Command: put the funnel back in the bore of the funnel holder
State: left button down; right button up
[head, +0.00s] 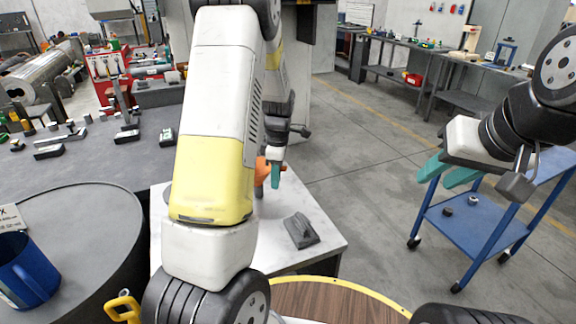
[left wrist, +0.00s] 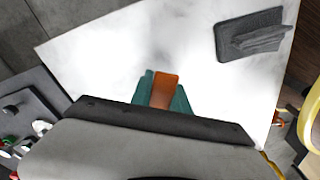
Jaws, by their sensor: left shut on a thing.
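My left gripper (head: 268,172) is over the white table (head: 325,242), its teal fingers shut on an orange piece, taken to be the funnel (head: 261,172). In the left wrist view, the orange funnel (left wrist: 164,90) sits between the teal fingers (left wrist: 162,92); only part of it shows. My arm hides much of the table around it in the head view. No funnel holder with a visible bore can be made out. My right gripper (head: 447,172) is open and empty at the right, its teal fingers apart, away from the table.
A dark grey block with a raised ridge (head: 300,230) lies on the white table, also in the left wrist view (left wrist: 250,38). A dark barrel (head: 85,225) with a blue container (head: 25,272) stands left. A blue cart (head: 480,222) stands right.

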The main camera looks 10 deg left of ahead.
pick_arm(q)
jog(key=c, duration=1.2)
grip_release()
jog(key=shift+o, duration=0.2)
jog(key=r, duration=0.7)
jog(key=shift+d, duration=0.2)
jog(key=shift+r, duration=0.35)
jog(key=shift+r, duration=0.2)
jog(key=s+d+r+m+t+h, duration=0.1)
jog(key=s+d+r+m+t, duration=0.2)
jog(key=s+r+m, duration=0.5)
jog(key=s+d+r+m+t+h, duration=0.1)
jog(key=s+d+r+m+t, duration=0.2)
jog(key=s+r+m, duration=0.5)
jog(key=s+m, duration=0.4)
jog(key=s, duration=0.3)
jog(key=shift+s+d+h, duration=0.35)
jog(key=shift+h, duration=0.05)
